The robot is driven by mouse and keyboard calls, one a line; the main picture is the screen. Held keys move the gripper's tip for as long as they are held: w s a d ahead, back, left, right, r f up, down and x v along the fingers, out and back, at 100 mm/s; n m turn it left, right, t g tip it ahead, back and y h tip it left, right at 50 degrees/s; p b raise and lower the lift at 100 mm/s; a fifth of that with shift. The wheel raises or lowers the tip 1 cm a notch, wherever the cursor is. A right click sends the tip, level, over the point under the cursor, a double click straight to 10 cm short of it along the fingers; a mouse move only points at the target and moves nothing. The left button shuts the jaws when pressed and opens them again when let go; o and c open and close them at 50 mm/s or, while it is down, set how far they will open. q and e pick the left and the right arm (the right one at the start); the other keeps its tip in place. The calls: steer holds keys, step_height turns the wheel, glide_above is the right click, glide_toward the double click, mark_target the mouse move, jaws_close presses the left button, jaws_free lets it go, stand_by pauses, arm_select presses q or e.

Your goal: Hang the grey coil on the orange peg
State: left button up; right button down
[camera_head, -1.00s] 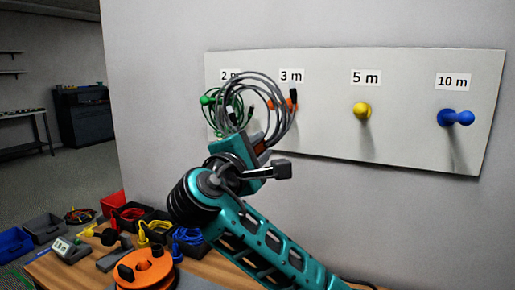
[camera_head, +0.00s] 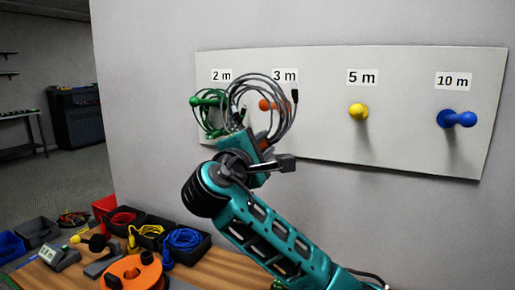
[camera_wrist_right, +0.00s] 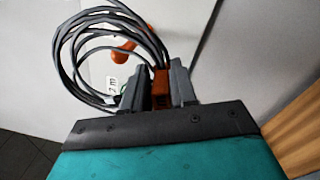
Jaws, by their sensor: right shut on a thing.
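The grey coil (camera_head: 290,120) is held up in front of the board by my right gripper (camera_head: 252,143). In the right wrist view the gripper (camera_wrist_right: 158,84) is shut on an orange-red band (camera_wrist_right: 160,78) at the base of the coil (camera_wrist_right: 62,50). The orange peg (camera_head: 265,104) shows through the loop under the 3 m label, and its rounded end (camera_wrist_right: 125,50) also shows within the loop in the wrist view. I cannot tell whether the peg passes through the coil or stands behind it. My left gripper is out of view.
A green coil (camera_head: 197,118) hangs on the green peg (camera_head: 195,101) just left. The yellow peg (camera_head: 358,111) and blue peg (camera_head: 458,118) are bare on the pale board (camera_head: 410,150). Below, the table holds bins of cables and an orange reel (camera_head: 130,272).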

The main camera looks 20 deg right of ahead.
steer(key=shift+f+b+x, duration=0.2)
steer(key=shift+b+x, duration=0.15)
steer(key=shift+x, duration=0.55)
steer(key=shift+f+b+x, duration=0.25)
steer(key=shift+b+x, duration=0.1)
steer(key=shift+x, duration=0.5)
steer(key=shift+f+b+x, duration=0.2)
steer(key=shift+b+x, duration=0.15)
steer(key=shift+x, duration=0.55)
steer(key=w+d+f+b, duration=0.1)
steer(key=w+d, duration=0.1)
steer(key=w+d+f+b, duration=0.1)
steer(key=w+d, duration=0.1)
steer(key=d, duration=0.1)
steer(key=w+d+f+b, duration=0.1)
steer(key=w+d+b, duration=0.1)
steer(key=d, duration=0.1)
steer(key=shift+w+f, duration=0.3)
steer(key=shift+w, duration=0.1)
steer(key=c, duration=0.8)
jaws_free()
steer(key=shift+a+f, duration=0.1)
steer(key=shift+a, duration=0.1)
